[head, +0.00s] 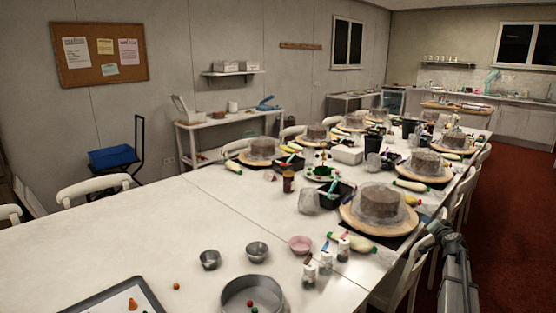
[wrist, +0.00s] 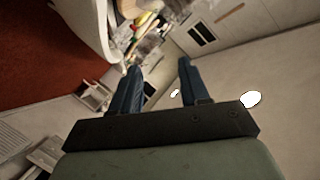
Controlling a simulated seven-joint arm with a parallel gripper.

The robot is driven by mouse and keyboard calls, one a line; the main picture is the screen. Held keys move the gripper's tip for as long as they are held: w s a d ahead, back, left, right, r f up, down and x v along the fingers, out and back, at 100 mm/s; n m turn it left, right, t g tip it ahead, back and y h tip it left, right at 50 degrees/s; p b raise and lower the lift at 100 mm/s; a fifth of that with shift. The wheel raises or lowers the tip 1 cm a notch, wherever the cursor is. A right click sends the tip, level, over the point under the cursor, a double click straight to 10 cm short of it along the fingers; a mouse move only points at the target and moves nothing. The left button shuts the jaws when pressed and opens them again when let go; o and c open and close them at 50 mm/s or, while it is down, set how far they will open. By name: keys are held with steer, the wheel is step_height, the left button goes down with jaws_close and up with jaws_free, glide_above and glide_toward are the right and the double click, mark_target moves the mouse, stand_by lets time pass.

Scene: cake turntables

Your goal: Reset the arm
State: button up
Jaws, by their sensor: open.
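My gripper (wrist: 159,67) shows in the wrist view with its two dark blue fingers spread apart. Nothing is held between them; the room shows through the gap, tilted. In the head view, part of my grey arm rises at the lower right, beside the long white table (head: 130,235). I cannot make out the fingers there.
A cake on a wooden turntable (head: 347,218) stands near the table's right edge, close to my arm. A round metal pan (head: 232,292), small metal bowls (head: 257,251) and a pink bowl (head: 300,245) sit nearer. White chairs (head: 92,188) line the table.

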steer(key=s+d+f+m+h, duration=0.1)
steer(key=s+d+f+h, duration=0.1)
steer(key=d+f, duration=0.3)
step_height(320, 180, down, 18)
steer(key=a+n+g, duration=0.2)
steer(key=g, duration=0.2)
steer(key=s+a+f+n+g+y, duration=0.2)
steer(key=s+a+f, duration=0.3)
steer(key=a+f, duration=0.5)
steer(key=s+a+f+n+g+y, duration=0.15)
steer(key=s+a+f, duration=0.45)
steer(key=f, duration=0.6)
steer(key=s+a+f+n+g+y, duration=0.1)
steer(key=s+a+f+g, duration=0.3)
steer(key=s+a, duration=0.65)
steer(key=s+a+f+n+g+y, duration=0.1)
steer(key=s+a+f+n+g, duration=0.3)
steer(key=s+a, duration=0.65)
steer(key=s+a+r+g, duration=0.1)
steer(key=s+a+g, duration=0.2)
steer(key=s, duration=1.2)
steer(key=s+a+r+g, duration=0.1)
steer(key=s+a+g, duration=0.2)
steer(key=s, duration=1.1)
steer(key=shift+s+a+r+h, duration=0.15)
steer(key=shift+s+a+h, duration=0.3)
steer(key=shift+a, duration=0.25)
